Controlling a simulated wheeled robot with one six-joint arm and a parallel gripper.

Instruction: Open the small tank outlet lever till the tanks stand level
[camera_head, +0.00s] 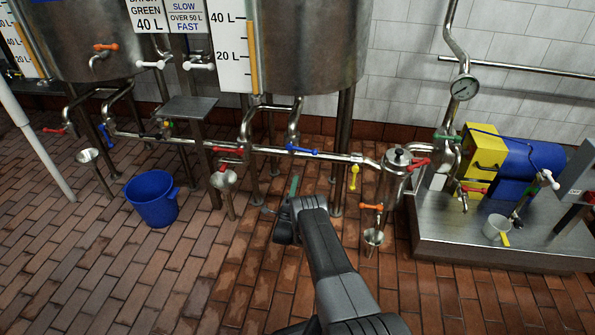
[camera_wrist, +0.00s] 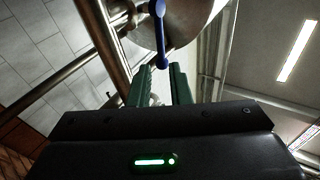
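Two steel tanks show at the back in the head view, the left tank (camera_head: 95,40) and the right tank (camera_head: 312,45) with a scale (camera_head: 230,40). I cannot tell which lever is the small tank outlet lever. A blue lever (camera_head: 302,151) lies along the pipe below the right tank, and a red lever (camera_head: 229,150) is left of it. My gripper (camera_head: 291,190) is below the blue lever, apart from it. In the wrist view the green fingers (camera_wrist: 160,82) are open with nothing held; a blue lever (camera_wrist: 160,35) points down toward their gap.
A yellow lever (camera_head: 354,177) and a steel filter pot (camera_head: 396,172) stand right of my gripper. A steel platform (camera_head: 480,245) carries a yellow and blue pump (camera_head: 520,165). A blue bucket (camera_head: 152,198) and funnels (camera_head: 222,180) are left. The front brick floor is clear.

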